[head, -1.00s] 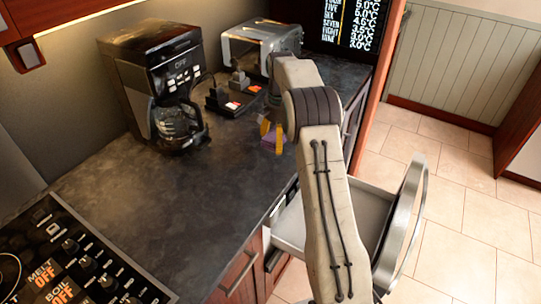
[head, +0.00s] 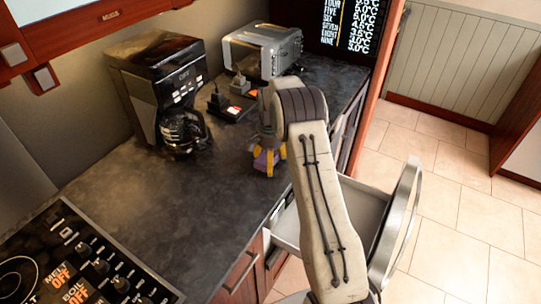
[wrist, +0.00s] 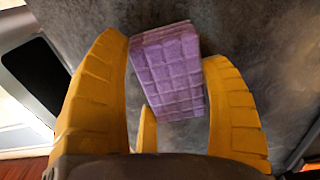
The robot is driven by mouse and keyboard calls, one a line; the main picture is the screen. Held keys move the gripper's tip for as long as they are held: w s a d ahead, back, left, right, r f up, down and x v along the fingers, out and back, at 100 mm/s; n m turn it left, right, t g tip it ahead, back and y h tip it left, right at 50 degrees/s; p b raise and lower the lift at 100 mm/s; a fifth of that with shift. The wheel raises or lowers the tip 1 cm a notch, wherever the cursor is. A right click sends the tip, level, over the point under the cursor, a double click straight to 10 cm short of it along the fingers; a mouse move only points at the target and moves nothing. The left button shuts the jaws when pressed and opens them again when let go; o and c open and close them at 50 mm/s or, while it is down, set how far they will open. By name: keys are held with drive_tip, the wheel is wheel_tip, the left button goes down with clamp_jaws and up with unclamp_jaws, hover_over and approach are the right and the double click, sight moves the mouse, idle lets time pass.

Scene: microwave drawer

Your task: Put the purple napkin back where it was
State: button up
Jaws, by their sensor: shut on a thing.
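The purple napkin (head: 263,160) is a small folded block with a grid pattern. It is at the counter's right part, between the yellow fingers of my gripper (head: 268,162). In the wrist view the napkin (wrist: 168,70) sits between the tips of my gripper (wrist: 172,75), tilted, against the dark counter. My gripper is shut on it. I cannot tell whether the napkin touches the counter. The microwave drawer (head: 404,215) stands open beyond the counter's front edge, partly hidden by my arm.
A coffee maker (head: 155,85) and a silver toaster (head: 262,50) stand at the back of the dark counter (head: 110,190). Small dark items (head: 228,108) lie between them. A stove panel (head: 85,265) is at lower left. The counter's middle is clear.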

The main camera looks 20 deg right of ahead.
drive_tip(key=shift+f, duration=0.25)
drive_tip(key=o, duration=1.2)
drive_tip(key=shift+c, duration=0.2)
